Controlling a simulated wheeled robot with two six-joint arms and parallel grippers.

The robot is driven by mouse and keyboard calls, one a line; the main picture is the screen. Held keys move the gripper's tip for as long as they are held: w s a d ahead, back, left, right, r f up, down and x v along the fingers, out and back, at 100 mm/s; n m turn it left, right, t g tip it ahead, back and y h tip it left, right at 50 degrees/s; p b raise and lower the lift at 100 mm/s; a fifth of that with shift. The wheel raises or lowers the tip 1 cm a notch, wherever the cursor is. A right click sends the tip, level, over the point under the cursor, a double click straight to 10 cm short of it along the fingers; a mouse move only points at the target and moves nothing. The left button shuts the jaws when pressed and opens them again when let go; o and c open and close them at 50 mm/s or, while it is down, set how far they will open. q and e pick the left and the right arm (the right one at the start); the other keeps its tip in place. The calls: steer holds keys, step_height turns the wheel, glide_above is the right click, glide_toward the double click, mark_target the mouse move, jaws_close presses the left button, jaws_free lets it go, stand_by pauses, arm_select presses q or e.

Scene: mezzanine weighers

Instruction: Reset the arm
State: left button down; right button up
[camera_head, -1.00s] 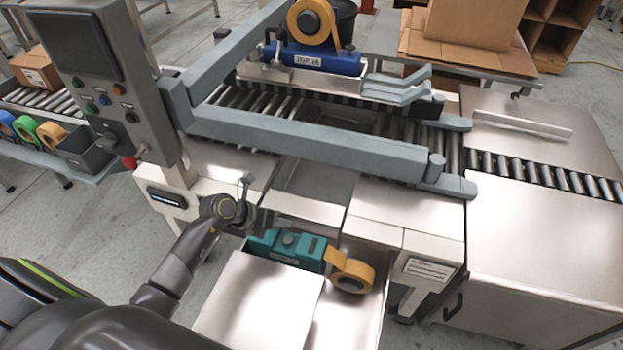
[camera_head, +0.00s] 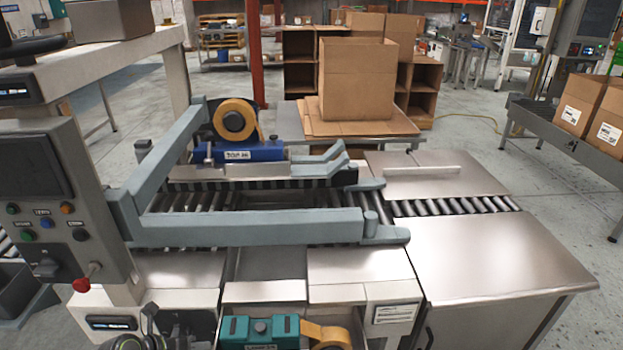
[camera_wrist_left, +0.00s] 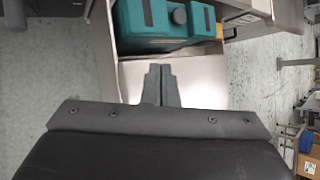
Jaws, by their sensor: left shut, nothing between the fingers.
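My left gripper (camera_head: 150,312) shows at the bottom left of the head view, by the front of the machine and left of the open drawer. In the left wrist view its two fingers (camera_wrist_left: 161,72) are together with nothing between them. They point toward the teal tape unit (camera_wrist_left: 165,25) and look apart from it, over a bare metal surface. The teal unit also shows in the head view (camera_head: 260,332), lying in the drawer beside a roll of tan tape (camera_head: 325,335). My right gripper is in neither view.
A taping machine with grey side rails (camera_head: 250,228) and a blue tape head (camera_head: 248,150) stands ahead. A control box (camera_head: 60,195) with a red knob is at left. A metal table (camera_head: 490,255) is at right. An open carton (camera_head: 350,80) stands behind.

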arm_select(q)
steer(key=a+r+y, duration=0.2)
steer(key=a+y, duration=0.1)
steer(key=a, duration=0.8)
steer(key=s+a+f+n+t+y, duration=0.25)
steer(key=s+a+f+n, duration=0.4)
steer(key=a+n, duration=0.4)
steer(key=s+a+f+n+t+y, duration=0.25)
steer(key=s+a+f+n, duration=0.35)
steer(key=a+f+n, duration=0.4)
steer(key=s+a+f+n+g+y, duration=0.25)
steer(key=s+n+g, duration=0.2)
steer(key=s, duration=0.55)
steer(key=s+a+f+n+g+y, duration=0.1)
steer(key=s+a+f+n+g, duration=0.25)
steer(key=s, duration=0.65)
steer(key=s+a+f+n+g+y, duration=0.1)
steer(key=s+a+n+g+y, duration=0.2)
steer(key=s+n, duration=0.5)
steer(key=d+f+h, duration=0.2)
steer(key=d+f, duration=0.2)
steer(key=d, duration=0.8)
steer(key=s+d+f+h, duration=0.1)
steer(key=d+f, duration=0.4)
steer(key=d, duration=0.7)
steer(key=s+d+f+h, duration=0.1)
steer(key=d+f+h, duration=0.3)
steer(key=d, duration=0.8)
steer(key=shift+d+f+t, duration=0.2)
steer(key=shift+d+t, duration=0.1)
